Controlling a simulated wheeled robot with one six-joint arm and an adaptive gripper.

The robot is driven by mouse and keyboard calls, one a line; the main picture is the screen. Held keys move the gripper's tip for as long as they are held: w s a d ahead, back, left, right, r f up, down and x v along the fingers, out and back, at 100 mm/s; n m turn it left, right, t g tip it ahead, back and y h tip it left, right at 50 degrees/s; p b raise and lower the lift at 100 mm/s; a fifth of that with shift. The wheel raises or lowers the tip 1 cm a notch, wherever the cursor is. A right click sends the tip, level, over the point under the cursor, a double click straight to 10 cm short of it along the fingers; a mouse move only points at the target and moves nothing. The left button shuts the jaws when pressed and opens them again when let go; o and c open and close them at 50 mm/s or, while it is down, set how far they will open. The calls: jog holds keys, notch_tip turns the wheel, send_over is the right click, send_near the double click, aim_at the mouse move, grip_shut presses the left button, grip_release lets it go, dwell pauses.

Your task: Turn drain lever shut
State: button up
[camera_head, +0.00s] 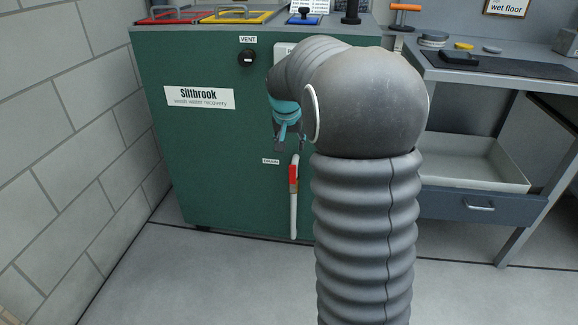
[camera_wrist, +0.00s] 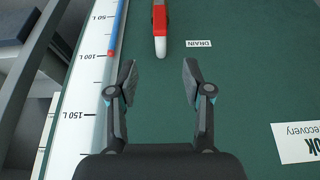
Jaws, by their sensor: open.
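The drain lever (camera_head: 294,172) is a red handle on the front of the green cabinet, standing upright in line with a white pipe (camera_head: 294,220). In the wrist view the red part of the lever (camera_wrist: 159,18) shows at the top, with a pale end pointing toward my gripper. My gripper (camera_head: 290,145) is just above the lever in the head view, fingers pointing down. In the wrist view my gripper (camera_wrist: 158,80) is open and empty, and the lever's end lies beyond the fingertips, roughly between their lines. The lever's pivot is not clear.
The green cabinet (camera_head: 220,180) carries a DRAIN label (camera_head: 271,161) beside the lever and a black VENT knob (camera_head: 247,58) above. A white level scale (camera_wrist: 84,100) with a blue and red column runs beside the lever. A workbench (camera_head: 490,70) stands at right.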

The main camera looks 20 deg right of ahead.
aim_at(292, 166)
jog(key=x, duration=1.4)
jog(key=shift+b, duration=0.3)
jog(key=shift+r, duration=0.1)
grip_shut()
